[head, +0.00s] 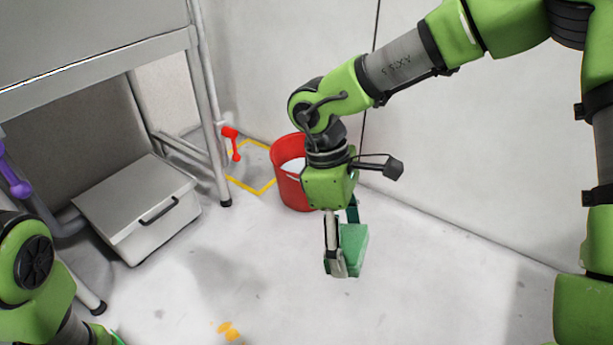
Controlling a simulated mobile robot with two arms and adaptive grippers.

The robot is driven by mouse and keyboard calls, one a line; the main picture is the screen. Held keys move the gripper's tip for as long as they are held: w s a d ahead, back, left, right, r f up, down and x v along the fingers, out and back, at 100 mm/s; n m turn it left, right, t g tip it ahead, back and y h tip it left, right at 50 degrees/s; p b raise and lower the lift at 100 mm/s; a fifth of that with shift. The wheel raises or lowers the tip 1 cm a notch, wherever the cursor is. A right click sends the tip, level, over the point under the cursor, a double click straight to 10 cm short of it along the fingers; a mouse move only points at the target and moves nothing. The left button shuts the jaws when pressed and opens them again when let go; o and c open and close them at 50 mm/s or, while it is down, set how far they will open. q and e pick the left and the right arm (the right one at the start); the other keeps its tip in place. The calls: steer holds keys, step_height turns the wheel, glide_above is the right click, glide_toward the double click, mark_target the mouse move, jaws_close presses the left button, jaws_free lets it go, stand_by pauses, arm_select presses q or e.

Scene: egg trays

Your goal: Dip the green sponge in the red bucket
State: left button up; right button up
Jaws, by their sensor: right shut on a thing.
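A red bucket (288,190) stands on the floor in the middle of the head view, near the wall. Something pale shows inside it, and my right arm covers its right side. The green sponge (354,248) is in my right gripper (343,262), which is shut on it. The gripper points down and holds the sponge in front of the bucket and to its right in the picture, apart from it. My left arm shows at the lower left edge, but its fingers are out of the picture.
A yellow floor marking (264,190) lies beside the bucket. A grey metal table (95,70) stands at the left, with a light grey box with a handle (135,205) under it. A red object (232,143) is at the table's leg. The floor in front is mostly clear.

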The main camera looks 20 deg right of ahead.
mark_target(345, 253)
step_height(345, 253, down, 3)
steer(key=b, duration=0.2)
steer(key=shift+f+b, duration=0.15)
steer(key=shift+b, duration=0.2)
step_height(345, 253, down, 8)
steer(key=b, duration=0.8)
stand_by(1.7)
step_height(345, 253, up, 4)
steer(key=p, duration=0.4)
